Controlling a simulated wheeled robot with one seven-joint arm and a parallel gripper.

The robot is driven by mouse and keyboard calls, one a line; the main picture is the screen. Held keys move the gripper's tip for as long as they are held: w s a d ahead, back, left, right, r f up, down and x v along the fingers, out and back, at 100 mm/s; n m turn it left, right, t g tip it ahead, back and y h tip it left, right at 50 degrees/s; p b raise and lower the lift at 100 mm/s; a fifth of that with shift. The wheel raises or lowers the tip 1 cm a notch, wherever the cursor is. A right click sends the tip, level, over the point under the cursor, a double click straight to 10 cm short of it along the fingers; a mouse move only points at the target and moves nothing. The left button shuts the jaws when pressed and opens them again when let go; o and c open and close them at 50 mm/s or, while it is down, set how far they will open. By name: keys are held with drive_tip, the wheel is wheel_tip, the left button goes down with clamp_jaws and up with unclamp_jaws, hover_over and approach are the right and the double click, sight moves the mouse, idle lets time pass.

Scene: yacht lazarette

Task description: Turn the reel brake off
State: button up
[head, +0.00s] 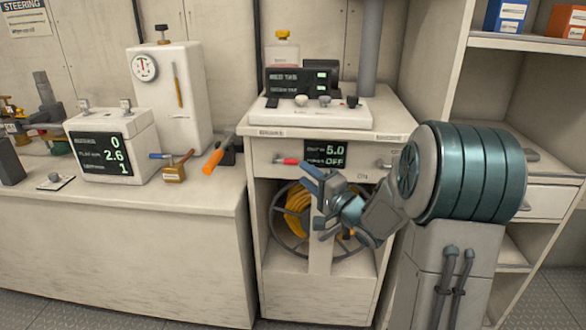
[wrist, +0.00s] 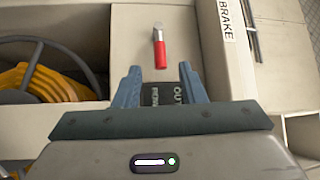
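The reel brake lever has a red grip (head: 287,161) and sits on the cabinet front panel (head: 262,155), left of a small dark display (head: 326,153). The display reads 5.0 above OFF; its row names are unclear. In the wrist view the red lever (wrist: 160,52) lies beyond my fingertips, near a BRAKE label (wrist: 227,20). My gripper (head: 314,190) is in front of the panel, just right of and below the lever. In the wrist view my gripper (wrist: 160,76) is open, with nothing between its fingers; the display (wrist: 162,94) shows behind them, partly hidden.
The reel (head: 276,220) with yellow hose (head: 297,208) sits in the open bay below the panel. Another lever (head: 384,163) is right of the display. A left counter (head: 215,195) holds an orange-handled tool (head: 213,161) and a display box (head: 112,148).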

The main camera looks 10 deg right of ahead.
drive_tip(key=f+x, duration=0.1)
drive_tip(key=x, duration=0.5)
drive_tip(key=shift+r+b, duration=0.3)
drive_tip(key=shift+r, duration=0.2)
drive_tip(key=shift+w, duration=0.1)
clamp_jaws()
